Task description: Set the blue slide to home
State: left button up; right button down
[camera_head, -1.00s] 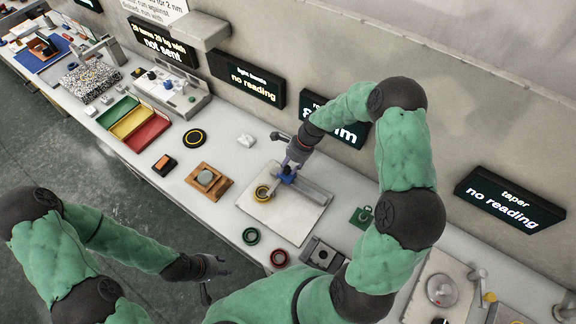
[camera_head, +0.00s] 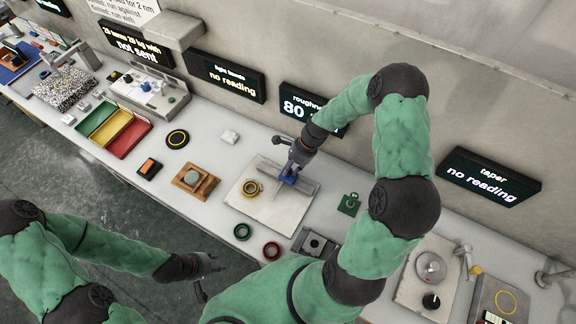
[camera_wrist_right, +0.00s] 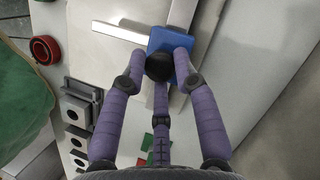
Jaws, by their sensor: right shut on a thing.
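The blue slide (camera_head: 287,182) sits on a grey straight rail (camera_head: 304,188) on a pale plate (camera_head: 268,212). In the right wrist view the slide (camera_wrist_right: 170,43) is a flat blue block with a round black knob (camera_wrist_right: 159,67). My right gripper (camera_head: 293,170) is over the slide; in the wrist view its purple fingers (camera_wrist_right: 160,70) close around the knob. The fingers hide part of the slide in the head view. A yellow ring (camera_head: 250,188) lies on the plate, left of and apart from the slide. My left gripper (camera_head: 208,277) hangs empty, fingers apart, off the bench's front edge.
A green ring (camera_head: 242,231) and a red ring (camera_head: 271,251) lie in front of the plate. A grey block with a hole (camera_head: 314,243) and a green tag (camera_head: 349,204) are to the right. A wooden holder (camera_head: 196,181) stands left.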

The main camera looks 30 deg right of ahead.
jog(key=c, duration=1)
grip_release()
jog(key=shift+s, duration=0.15)
jog(key=shift+d+r, duration=0.2)
jog(key=shift+r, duration=0.35)
jog(key=v, duration=1.1)
jog(key=shift+s, duration=0.1)
jog(key=shift+f, duration=0.1)
